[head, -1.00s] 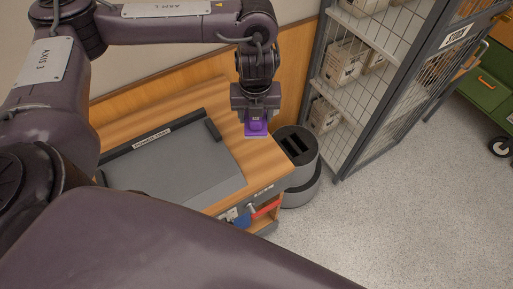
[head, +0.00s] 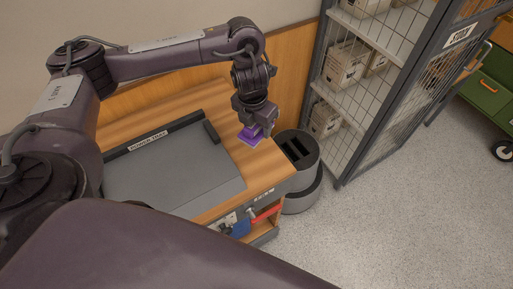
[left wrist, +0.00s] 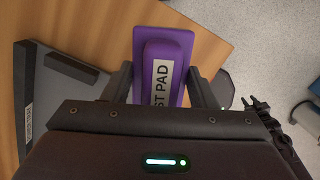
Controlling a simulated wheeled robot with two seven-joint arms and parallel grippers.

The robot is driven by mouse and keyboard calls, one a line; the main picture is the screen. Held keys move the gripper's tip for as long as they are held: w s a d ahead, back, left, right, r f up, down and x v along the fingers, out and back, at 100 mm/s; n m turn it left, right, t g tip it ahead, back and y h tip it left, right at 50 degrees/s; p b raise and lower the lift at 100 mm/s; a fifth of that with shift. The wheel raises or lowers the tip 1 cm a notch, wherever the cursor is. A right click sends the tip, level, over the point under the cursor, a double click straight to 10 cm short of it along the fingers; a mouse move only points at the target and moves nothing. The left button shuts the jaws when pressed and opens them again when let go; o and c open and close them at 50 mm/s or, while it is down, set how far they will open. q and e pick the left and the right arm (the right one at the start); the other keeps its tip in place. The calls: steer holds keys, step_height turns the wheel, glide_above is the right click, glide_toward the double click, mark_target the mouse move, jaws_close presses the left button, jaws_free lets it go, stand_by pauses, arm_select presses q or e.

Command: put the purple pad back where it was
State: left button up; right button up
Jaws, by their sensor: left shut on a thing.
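The purple pad (head: 250,137) is in my left gripper (head: 254,126), over the right end of the wooden bench top (head: 272,168). In the left wrist view the pad (left wrist: 180,42) has a raised purple block with a label ending "ST PAD". The gripper's two fingers (left wrist: 160,88) are shut on the two sides of this block. The pad's flat base is close to the wood; I cannot tell whether it touches. My right gripper is not in view.
A grey power tray (head: 175,170) covers the bench left of the pad. A dark round bin (head: 297,150) stands right of the bench. A wire stock cage (head: 385,95) with boxes is behind it. The grey floor (head: 400,220) at right is clear.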

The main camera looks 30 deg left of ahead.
arm_select(q)
steer(key=b, duration=0.2)
glide_above(257, 150)
steer(key=f, duration=0.5)
steer(key=shift+s+f, duration=0.2)
steer(key=shift+f, duration=0.2)
steer(key=shift+f+b, duration=0.7)
steer(key=shift+f, duration=1.15)
steer(key=shift+f, duration=0.15)
steer(key=o, duration=0.9)
steer(key=shift+o, duration=0.2)
